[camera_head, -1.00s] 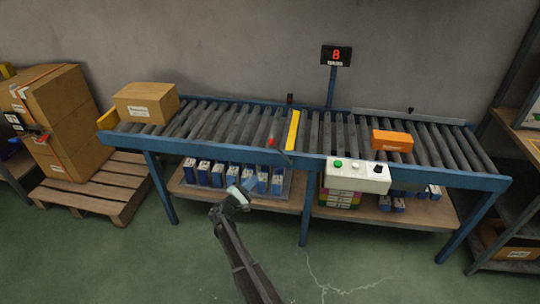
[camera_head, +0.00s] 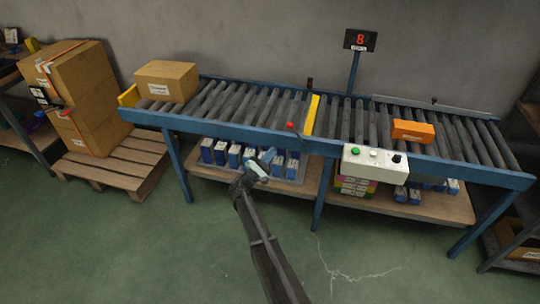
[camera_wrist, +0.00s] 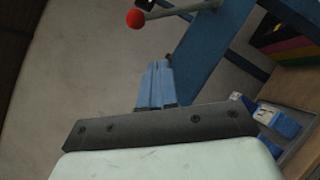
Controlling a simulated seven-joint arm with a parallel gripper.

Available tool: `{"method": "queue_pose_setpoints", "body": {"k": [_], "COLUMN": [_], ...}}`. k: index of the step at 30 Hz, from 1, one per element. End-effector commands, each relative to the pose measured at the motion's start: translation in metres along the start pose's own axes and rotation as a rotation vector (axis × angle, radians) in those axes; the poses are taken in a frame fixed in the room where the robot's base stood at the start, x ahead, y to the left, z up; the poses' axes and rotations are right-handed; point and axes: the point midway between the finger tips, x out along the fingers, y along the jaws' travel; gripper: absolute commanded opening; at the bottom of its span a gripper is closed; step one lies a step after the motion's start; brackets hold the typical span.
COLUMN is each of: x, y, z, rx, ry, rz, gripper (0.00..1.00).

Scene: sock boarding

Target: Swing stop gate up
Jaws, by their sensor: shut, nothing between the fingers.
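The stop gate is a yellow bar (camera_head: 311,115) running across the conveyor near its middle. I cannot tell how high it stands above the rollers. Its lever has a red ball knob (camera_head: 290,125) at the conveyor's front edge. In the wrist view the red knob (camera_wrist: 135,18) sits on a thin grey rod, beyond and slightly left of my fingertips. My gripper (camera_head: 268,153) is in front of the conveyor, below and left of the knob and apart from it. Its blue fingers (camera_wrist: 157,68) are shut and empty.
A blue-framed roller conveyor (camera_head: 230,134) carries a cardboard box (camera_head: 166,82) at left and an orange box (camera_head: 413,131) at right. A control box (camera_head: 374,163) is on the front rail. Small blue boxes (camera_head: 220,153) stand on the shelf below. The floor in front is clear.

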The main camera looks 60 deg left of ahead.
Motion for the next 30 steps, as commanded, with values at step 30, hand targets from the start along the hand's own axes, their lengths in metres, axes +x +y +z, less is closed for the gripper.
{"method": "queue_pose_setpoints", "body": {"k": [30], "x": [0.097], "y": [0.000], "z": [0.029], "rx": [0.000], "ry": [0.001], "rz": [0.000], "gripper": [0.00]}}
